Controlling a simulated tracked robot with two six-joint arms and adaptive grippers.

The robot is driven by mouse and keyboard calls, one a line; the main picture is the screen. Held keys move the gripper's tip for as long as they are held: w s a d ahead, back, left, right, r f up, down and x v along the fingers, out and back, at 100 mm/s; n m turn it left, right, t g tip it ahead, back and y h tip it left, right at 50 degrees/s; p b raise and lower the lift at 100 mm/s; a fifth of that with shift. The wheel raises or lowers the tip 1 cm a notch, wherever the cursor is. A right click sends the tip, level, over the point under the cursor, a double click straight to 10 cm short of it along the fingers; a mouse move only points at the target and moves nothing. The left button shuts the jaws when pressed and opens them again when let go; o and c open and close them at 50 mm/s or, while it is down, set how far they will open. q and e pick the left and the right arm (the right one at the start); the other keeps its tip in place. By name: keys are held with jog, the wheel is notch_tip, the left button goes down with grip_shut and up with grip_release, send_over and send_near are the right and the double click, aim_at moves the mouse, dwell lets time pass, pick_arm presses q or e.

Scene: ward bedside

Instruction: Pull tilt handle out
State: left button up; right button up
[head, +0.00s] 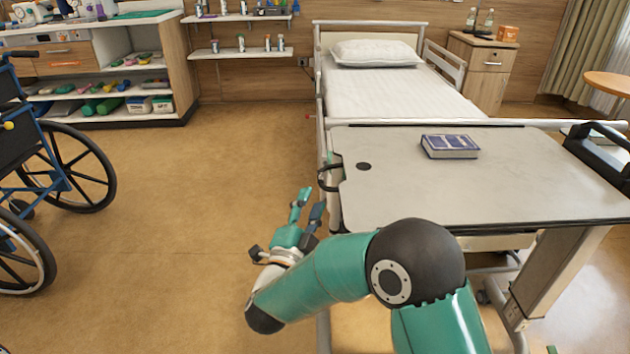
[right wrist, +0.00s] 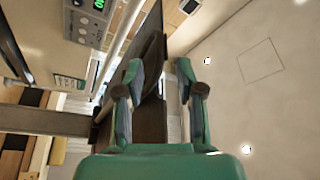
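A black loop handle (head: 326,177), which looks like the tilt handle, sticks out from the left edge of the grey overbed table top (head: 530,185). My right gripper (head: 309,205) is open, just below and left of the handle in the head view, and appears apart from it. In the right wrist view the fingers of my right gripper (right wrist: 161,68) are spread. A dark shape (right wrist: 152,70), part of the table or its handle, shows between and behind them; I cannot tell which. My left gripper is not in view.
A blue book (head: 450,146) lies on the table top. The bed (head: 400,92) stands behind the table. A wheelchair (head: 60,165) is at the far left, shelves (head: 120,92) at the back left. The floor between wheelchair and table is clear.

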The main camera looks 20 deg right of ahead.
aim_at(321, 176)
jog(key=x, duration=0.7)
jog(key=shift+w+d, duration=0.25)
jog(key=shift+w, duration=0.05)
grip_shut()
